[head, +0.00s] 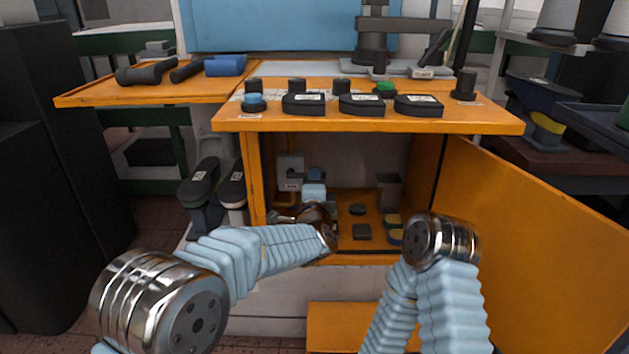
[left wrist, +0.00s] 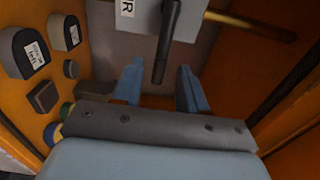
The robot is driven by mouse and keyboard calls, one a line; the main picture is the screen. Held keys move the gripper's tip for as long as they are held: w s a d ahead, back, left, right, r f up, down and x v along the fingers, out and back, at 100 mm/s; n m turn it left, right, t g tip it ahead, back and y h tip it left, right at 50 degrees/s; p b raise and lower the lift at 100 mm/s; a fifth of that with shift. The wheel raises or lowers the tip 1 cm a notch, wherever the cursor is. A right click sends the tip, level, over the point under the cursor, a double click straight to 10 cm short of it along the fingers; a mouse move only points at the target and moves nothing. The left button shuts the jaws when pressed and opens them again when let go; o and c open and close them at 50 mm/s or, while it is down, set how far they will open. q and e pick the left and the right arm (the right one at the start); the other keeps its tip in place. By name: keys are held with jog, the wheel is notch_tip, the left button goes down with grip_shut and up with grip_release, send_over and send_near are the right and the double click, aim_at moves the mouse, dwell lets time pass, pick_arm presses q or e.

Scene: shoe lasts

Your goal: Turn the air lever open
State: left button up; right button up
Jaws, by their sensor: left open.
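The air valve is a light grey box labelled AIR (head: 290,176), on the back wall inside the orange cabinet, at its left. In the left wrist view the grey box (left wrist: 190,20) shows at the top. Its dark bar-shaped lever (left wrist: 167,42) points down the picture. My left gripper (left wrist: 158,78) is open, its two blue fingers apart, with the lever's free end between them. I see no clear contact. In the head view my left gripper (head: 314,176) is inside the cabinet beside the box, and the lever is hard to make out. My right gripper is not in view.
The cabinet's orange door (head: 530,215) stands open at the right. Several black blocks with labels stand on the orange top (head: 470,120). A brass-coloured rod (left wrist: 250,24) crosses beside the grey box.

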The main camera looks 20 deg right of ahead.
pick_arm(q)
jog(key=shift+x, duration=1.15)
grip_shut()
